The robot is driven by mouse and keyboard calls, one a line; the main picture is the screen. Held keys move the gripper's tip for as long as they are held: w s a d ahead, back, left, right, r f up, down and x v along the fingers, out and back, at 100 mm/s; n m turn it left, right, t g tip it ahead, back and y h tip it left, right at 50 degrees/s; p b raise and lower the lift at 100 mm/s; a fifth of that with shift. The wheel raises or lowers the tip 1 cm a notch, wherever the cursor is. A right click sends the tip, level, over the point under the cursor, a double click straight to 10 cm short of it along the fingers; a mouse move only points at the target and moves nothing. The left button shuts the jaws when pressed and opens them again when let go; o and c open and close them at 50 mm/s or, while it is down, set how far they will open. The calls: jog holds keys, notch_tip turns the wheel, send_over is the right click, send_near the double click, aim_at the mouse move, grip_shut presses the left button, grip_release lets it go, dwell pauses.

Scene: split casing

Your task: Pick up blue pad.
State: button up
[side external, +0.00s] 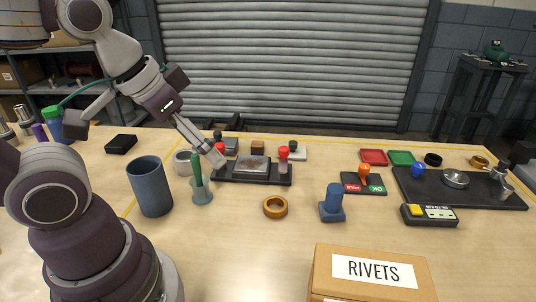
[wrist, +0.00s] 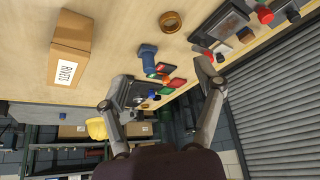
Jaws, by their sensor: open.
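No flat pad of blue colour stands out. A blue piece (side external: 333,203) with a square base and a round upright top stands at the middle right of the table; it also shows in the wrist view (wrist: 148,56). A smaller blue knob-like piece (side external: 418,170) is on the black mat at right. My gripper (side external: 216,160) is at the left end of a black fixture (side external: 268,179) that carries a grey metal block. In the wrist view my gripper (wrist: 160,90) has its fingers wide apart with nothing between them.
A bronze ring (side external: 275,207) and a RIVETS box (side external: 370,275) are in front.

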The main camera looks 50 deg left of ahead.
jog(key=m+g+h, duration=0.1)
jog(key=m+h, duration=0.3)
jog(key=m, duration=0.5)
send_over(335, 187)
jog(key=s+a, duration=0.4)
notch_tip(335, 187, down, 7)
jog(key=shift+h, duration=0.3)
jog(key=x, duration=1.1)
jog(key=shift+c, duration=0.4)
grip_shut()
